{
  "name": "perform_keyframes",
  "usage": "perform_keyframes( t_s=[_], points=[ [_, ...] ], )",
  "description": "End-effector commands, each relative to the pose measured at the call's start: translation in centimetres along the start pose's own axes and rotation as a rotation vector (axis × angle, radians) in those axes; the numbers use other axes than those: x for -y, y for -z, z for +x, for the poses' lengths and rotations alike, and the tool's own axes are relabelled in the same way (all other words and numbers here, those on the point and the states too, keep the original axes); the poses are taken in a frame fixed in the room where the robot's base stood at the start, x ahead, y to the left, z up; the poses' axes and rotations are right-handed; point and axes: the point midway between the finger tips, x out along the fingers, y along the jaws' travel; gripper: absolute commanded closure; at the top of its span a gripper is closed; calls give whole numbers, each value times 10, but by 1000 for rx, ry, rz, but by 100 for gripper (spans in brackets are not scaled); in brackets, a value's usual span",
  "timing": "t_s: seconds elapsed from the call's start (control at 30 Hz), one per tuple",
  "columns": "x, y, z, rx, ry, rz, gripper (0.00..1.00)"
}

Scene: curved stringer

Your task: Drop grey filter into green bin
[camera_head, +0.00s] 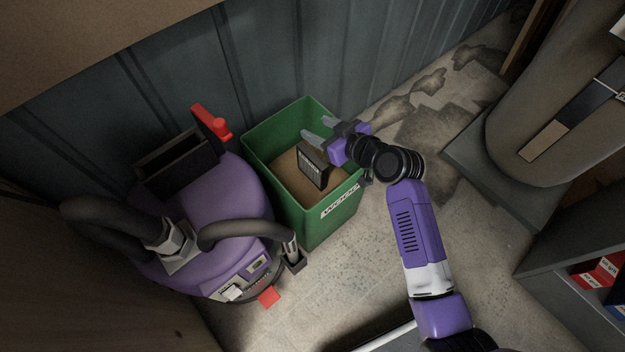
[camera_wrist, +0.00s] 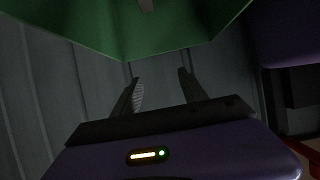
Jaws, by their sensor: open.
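The green bin (camera_head: 340,207) stands open on the floor, with a brown surface inside. A dark-framed filter with a grey ribbed face (camera_head: 313,167) appears within the bin's opening, tilted on edge. I cannot tell whether it rests on the brown surface or is still falling. My gripper (camera_head: 318,128) is over the bin's far right part, beyond the filter in the picture, fingers apart and with nothing between them. In the wrist view, the open fingers (camera_wrist: 160,76) are empty and the green bin wall (camera_wrist: 125,40) fills the top. The filter is not clearly visible there.
A purple vacuum-like machine (camera_head: 225,195) with dark hoses stands close to the bin's left. A corrugated wall (camera_head: 270,55) is behind the bin. A large grey cylinder on a plinth (camera_head: 545,110) stands right, above a shelf (camera_head: 570,275). Floor between is clear.

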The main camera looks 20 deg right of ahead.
Motion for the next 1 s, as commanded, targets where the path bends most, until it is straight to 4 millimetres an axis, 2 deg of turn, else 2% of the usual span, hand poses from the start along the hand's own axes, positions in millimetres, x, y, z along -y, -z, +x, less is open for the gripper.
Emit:
perform_keyframes(
  t_s=[0.2,0.4,0.57,1.0],
  points=[
    [0,2,-37,1,-2,2,50],
    [-1,1,-63,0,-3,1,50],
    [0,0,-70,-1,-1,-1,50],
    [0,0,-70,-1,-1,0,50]
  ],
)
